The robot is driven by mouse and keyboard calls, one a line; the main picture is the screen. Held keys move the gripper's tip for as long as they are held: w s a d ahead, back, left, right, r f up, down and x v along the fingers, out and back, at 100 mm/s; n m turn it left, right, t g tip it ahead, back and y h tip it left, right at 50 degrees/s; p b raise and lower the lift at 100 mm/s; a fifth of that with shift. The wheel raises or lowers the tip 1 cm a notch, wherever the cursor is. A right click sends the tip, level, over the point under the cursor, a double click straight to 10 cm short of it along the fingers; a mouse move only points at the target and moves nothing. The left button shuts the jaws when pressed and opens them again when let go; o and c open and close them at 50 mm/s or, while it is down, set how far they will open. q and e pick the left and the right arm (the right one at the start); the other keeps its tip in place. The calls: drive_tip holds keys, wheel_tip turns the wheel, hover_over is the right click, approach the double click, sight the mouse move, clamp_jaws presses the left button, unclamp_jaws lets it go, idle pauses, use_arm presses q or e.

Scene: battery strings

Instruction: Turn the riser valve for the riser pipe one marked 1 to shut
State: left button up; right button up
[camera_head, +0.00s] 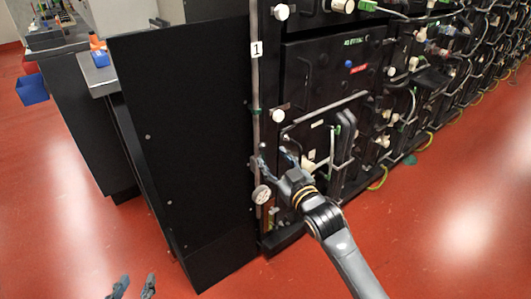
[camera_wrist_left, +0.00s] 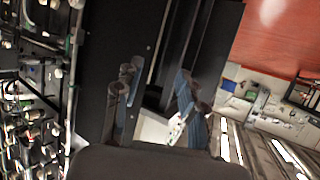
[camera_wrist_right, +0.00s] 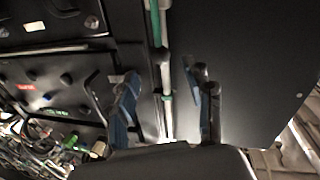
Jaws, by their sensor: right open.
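The riser pipe (camera_head: 256,100) is a thin grey vertical pipe at the rack's front corner, with a white tag marked 1 (camera_head: 257,49). A round pale handwheel (camera_head: 261,194), which looks like the riser valve, sits low on it. My right gripper (camera_head: 275,160) is open just above the handwheel, close to the pipe. In the right wrist view the pipe (camera_wrist_right: 166,75) runs between the spread fingers (camera_wrist_right: 168,103); I cannot tell if they touch it. The handwheel is not clear there. My left gripper (camera_head: 134,287) is open and empty at the bottom, far from the pipe.
A large black side panel (camera_head: 185,130) stands left of the pipe. The battery rack (camera_head: 330,90) with cables and hoses extends to the right. A grey bench (camera_head: 100,75) with a blue bin (camera_head: 32,89) beside it is at far left.

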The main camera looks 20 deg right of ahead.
sight(265, 149)
drive_tip(key=w, duration=0.3)
drive_tip(key=w+b, duration=0.1)
drive_tip(key=shift+w+a, duration=0.3)
drive_tip(key=shift+a, duration=0.05)
use_arm(q)
wheel_tip(265, 149, up, 6)
drive_tip(key=w+d+t+h, duration=0.1)
drive_tip(key=w+t, duration=0.1)
drive_tip(key=t, duration=0.2)
drive_tip(key=shift+d, duration=0.2)
use_arm(e)
drive_tip(key=shift+w+a, duration=0.1)
drive_tip(key=shift+w, duration=0.3)
clamp_jaws()
